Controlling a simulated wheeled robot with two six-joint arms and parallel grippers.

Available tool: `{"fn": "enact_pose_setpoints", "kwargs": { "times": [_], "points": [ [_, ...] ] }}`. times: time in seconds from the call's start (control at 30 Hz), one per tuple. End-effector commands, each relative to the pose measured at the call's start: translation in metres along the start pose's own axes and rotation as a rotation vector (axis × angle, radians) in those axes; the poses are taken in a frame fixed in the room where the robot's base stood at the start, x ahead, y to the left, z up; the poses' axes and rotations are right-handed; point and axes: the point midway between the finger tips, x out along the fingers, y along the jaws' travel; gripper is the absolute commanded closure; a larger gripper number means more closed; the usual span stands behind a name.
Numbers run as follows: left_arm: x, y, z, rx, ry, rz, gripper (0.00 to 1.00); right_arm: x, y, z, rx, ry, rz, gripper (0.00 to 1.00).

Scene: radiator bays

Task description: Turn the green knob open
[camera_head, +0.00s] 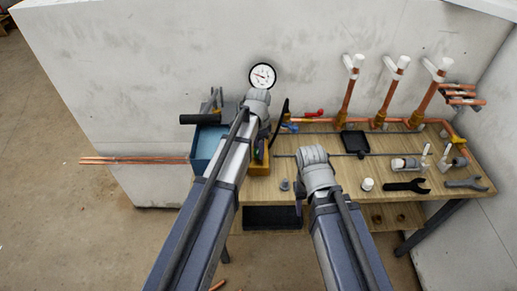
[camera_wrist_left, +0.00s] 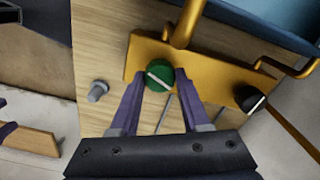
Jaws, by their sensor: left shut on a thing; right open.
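The green knob (camera_wrist_left: 160,77) shows in the left wrist view, on a flat brass-coloured bracket (camera_wrist_left: 215,75) above the wooden bench. It is round, with a pale bar lying diagonally across its face. My left gripper (camera_wrist_left: 159,88) has its two fingers on either side of the knob and is shut on it. In the head view my left gripper's wrist (camera_head: 256,103) hides the knob and most of the bracket. My right gripper (camera_head: 301,190) is open, over the front middle of the bench, apart from the knob; its fingers are mostly hidden behind its wrist.
A black knob (camera_wrist_left: 249,99) sits on the same bracket, right of the green one. A blue box (camera_head: 204,147) stands at the bench's left. A pressure gauge (camera_head: 262,76) is behind. Copper pipes (camera_head: 392,95) with white tops stand at the back right. Wrenches (camera_head: 407,186) lie at the front right.

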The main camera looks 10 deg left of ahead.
Motion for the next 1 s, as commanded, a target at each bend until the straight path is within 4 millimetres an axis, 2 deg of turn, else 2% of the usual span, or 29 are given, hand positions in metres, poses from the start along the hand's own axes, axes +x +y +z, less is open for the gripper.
{"fn": "enact_pose_setpoints", "kwargs": {
  "times": [0.2,0.5,1.0],
  "points": [
    [0.0001,0.0002,0.0001,-0.177,0.000,0.000,1.00,0.0001,0.0000,0.0000,0.000,0.000,0.000,0.50],
    [0.0001,0.0002,0.0001,-0.348,0.000,0.000,1.00,0.0001,0.0000,0.0000,0.000,0.000,0.000,0.50],
    [0.0001,0.0002,0.0001,-0.429,0.000,0.000,1.00,0.0001,0.0000,0.0000,0.000,0.000,0.000,0.50]
  ]
}}
